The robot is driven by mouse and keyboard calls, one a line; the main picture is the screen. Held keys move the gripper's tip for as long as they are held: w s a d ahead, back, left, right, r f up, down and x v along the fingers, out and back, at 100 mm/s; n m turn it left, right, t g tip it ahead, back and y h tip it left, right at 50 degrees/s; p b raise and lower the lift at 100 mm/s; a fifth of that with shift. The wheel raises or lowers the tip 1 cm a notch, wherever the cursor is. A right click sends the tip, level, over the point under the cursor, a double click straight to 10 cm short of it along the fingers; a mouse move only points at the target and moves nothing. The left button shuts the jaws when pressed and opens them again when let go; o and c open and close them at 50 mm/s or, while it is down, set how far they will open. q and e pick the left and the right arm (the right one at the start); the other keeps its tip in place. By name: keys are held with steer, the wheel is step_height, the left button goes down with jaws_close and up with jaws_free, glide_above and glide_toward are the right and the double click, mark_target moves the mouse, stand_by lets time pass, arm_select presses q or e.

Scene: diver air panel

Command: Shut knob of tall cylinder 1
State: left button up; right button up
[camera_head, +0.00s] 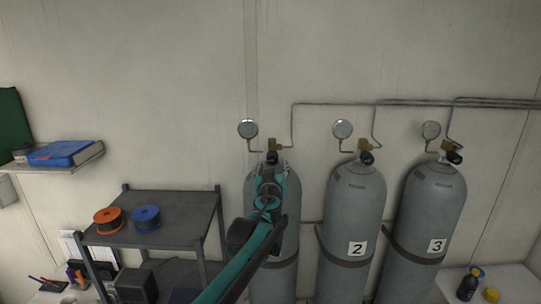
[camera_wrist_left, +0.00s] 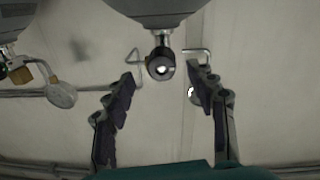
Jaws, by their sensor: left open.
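Tall cylinder 1 (camera_head: 291,232) is the leftmost of three grey gas cylinders in the head view; my arm covers its middle and its label. Its dark knob (camera_head: 272,158) sits at the top on a brass valve (camera_head: 272,145). In the left wrist view, which looks upside down, the round black knob (camera_wrist_left: 160,66) with a pale centre shows below the cylinder's neck. My left gripper (camera_head: 271,171) is in front of this valve. It is open, and in the wrist view its two fingers (camera_wrist_left: 166,80) stand either side of the knob, with gaps. My right gripper is not in view.
Cylinders 2 (camera_head: 353,205) and 3 (camera_head: 432,205) stand to the right, with gauges and pipes above. A dark shelf unit (camera_head: 185,206) with an orange spool (camera_head: 108,220) and a blue spool (camera_head: 146,217) stands left. A wall shelf holds a blue binder (camera_head: 62,153).

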mark_target(272, 162)
arm_select(q)
steer(key=w+p, duration=0.1)
steer(key=w, duration=0.4)
steer(key=shift+w+a+f, duration=0.1)
steer(key=shift+w, duration=0.15)
steer(key=shift+s, duration=0.1)
steer(key=c, duration=1.2)
